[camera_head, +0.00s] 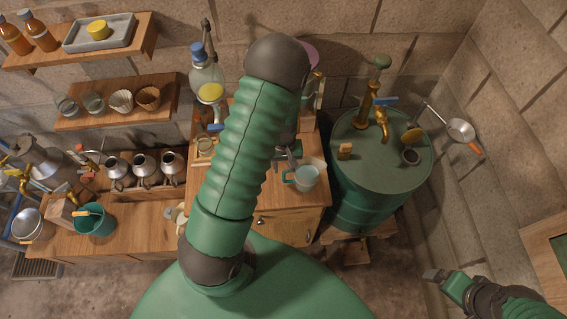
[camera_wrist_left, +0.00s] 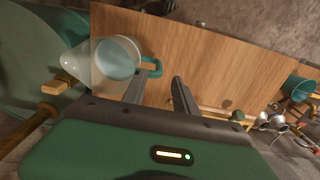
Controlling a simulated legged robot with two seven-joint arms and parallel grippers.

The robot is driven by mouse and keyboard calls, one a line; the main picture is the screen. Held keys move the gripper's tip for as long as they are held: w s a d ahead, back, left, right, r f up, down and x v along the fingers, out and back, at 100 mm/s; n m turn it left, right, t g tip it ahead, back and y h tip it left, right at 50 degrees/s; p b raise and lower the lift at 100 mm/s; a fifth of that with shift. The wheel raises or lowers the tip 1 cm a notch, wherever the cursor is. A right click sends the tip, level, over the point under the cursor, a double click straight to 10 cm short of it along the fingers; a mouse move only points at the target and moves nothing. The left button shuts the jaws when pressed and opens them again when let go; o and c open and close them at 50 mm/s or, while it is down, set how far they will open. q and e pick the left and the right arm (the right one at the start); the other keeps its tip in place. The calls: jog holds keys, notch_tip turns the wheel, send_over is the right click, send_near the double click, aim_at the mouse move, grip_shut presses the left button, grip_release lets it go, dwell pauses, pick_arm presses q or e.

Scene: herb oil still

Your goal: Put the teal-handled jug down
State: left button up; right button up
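The jug (camera_head: 306,178) is clear with pale blue contents and a teal handle. It appears to stand upright on the wooden cabinet top (camera_head: 272,205), near its right side. In the left wrist view the jug (camera_wrist_left: 115,62) is at upper left, its teal handle (camera_wrist_left: 153,69) just beyond the fingertips. My left gripper (camera_wrist_left: 160,82) is open, with a clear gap between its fingers and nothing held. In the head view my left arm hides most of that gripper. My right gripper (camera_head: 436,277) is low at the right, away from the jug; its finger gap is unclear.
A green drum (camera_head: 378,160) with a brass tap stands right of the cabinet. A glass vessel with a blue cap (camera_head: 207,80) stands behind it. A teal bucket (camera_head: 95,220) and metal cans (camera_head: 144,168) are at left. The cabinet front near the jug is clear.

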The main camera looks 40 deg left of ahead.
pick_arm(q)
jog(key=s+d+r+m+t, duration=0.2)
jog(key=s+d+r+m, duration=0.2)
jog(key=d+r+m, duration=0.6)
jog(key=d+r, duration=0.5)
jog(key=r, duration=0.2)
jog(key=shift+d+t, duration=0.3)
jog(key=shift+w+d, duration=0.1)
jog(key=shift+a, duration=0.2)
